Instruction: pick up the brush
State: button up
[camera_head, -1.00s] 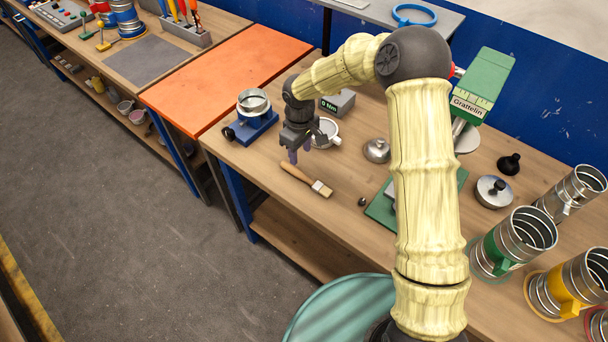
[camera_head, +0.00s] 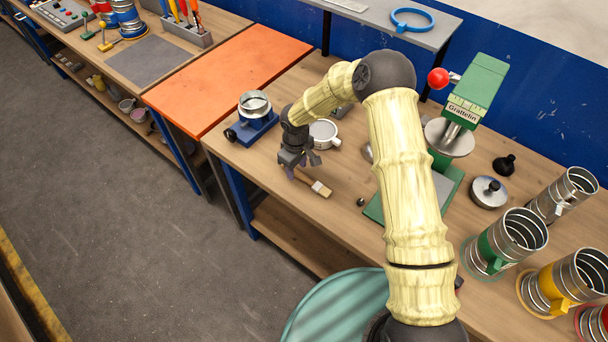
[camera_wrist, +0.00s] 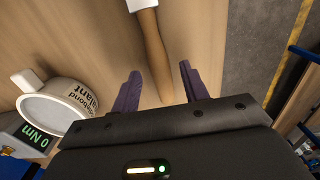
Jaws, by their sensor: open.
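The brush (camera_head: 319,187) lies on the wooden bench near its front edge, with its bristles pointing right and its wooden handle running under my gripper. In the wrist view the brush's brown handle (camera_wrist: 154,50) reaches down between the two purple fingers, and a bit of its pale ferrule end shows at the top edge. My gripper (camera_head: 298,173) is open above the handle, fingers pointing down. In the wrist view my gripper (camera_wrist: 160,92) has one finger on each side of the handle. Whether the fingers touch it cannot be told.
A white cup with a handle (camera_head: 323,132) stands just behind my gripper; it is close on the left in the wrist view (camera_wrist: 58,108). A blue stand with a metal ring (camera_head: 254,118) is to the left. A green press (camera_head: 480,88) and metal cylinders (camera_head: 512,236) are to the right.

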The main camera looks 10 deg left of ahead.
jog(key=shift+d+f, duration=0.1)
jog(key=shift+f, duration=0.7)
grip_shut()
